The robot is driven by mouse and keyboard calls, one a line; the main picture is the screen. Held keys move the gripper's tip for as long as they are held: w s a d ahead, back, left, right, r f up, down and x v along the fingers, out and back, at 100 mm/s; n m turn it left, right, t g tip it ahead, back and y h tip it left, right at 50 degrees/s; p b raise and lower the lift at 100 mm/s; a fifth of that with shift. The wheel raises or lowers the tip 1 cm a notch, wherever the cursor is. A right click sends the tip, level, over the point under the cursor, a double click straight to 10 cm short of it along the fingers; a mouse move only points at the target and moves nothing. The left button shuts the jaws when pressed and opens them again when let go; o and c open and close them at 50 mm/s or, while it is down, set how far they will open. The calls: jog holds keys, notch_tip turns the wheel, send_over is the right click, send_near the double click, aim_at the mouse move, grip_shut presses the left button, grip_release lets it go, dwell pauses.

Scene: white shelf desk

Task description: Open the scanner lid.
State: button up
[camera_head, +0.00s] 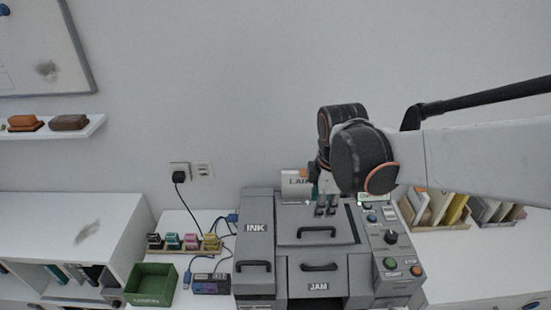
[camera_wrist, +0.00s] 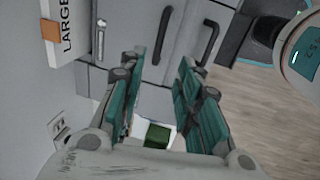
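The grey machine (camera_head: 262,205) stands on the white desk. Its upper panel, which looks like the scanner lid (camera_head: 340,222), lies shut and has a dark bar handle (camera_head: 316,231). A second bar handle (camera_head: 319,267) is on the front panel marked JAM. My gripper (camera_head: 325,208) is over the back part of the lid, behind its handle. In the wrist view my gripper (camera_wrist: 161,62) has its teal-padded fingers apart with nothing between them. One dark handle (camera_wrist: 163,35) lies beyond the fingertips and another (camera_wrist: 208,43) is to its right. Whether the fingers touch the lid is unclear.
A box marked LARGE (camera_wrist: 62,32) stands close behind the machine, left of the fingers in the wrist view. A control panel with knobs (camera_head: 390,245) is at the machine's right. A green bin (camera_head: 151,286) and ink cartridges (camera_head: 190,242) are left of it. File holders (camera_head: 437,208) stand at right.

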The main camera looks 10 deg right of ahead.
aim_at(316, 229)
jog(key=f+b, duration=0.1)
jog(key=f, duration=0.3)
jog(key=w+f+b, duration=0.1)
jog(key=f+b, duration=0.1)
jog(key=f, duration=0.2)
jog(key=w+f+b, duration=0.1)
jog(key=f, duration=0.2)
jog(key=shift+w+d+f, duration=0.15)
jog(key=shift+w+f, duration=0.1)
jog(key=shift+f, duration=0.15)
jog(key=shift+c, duration=0.2)
grip_shut()
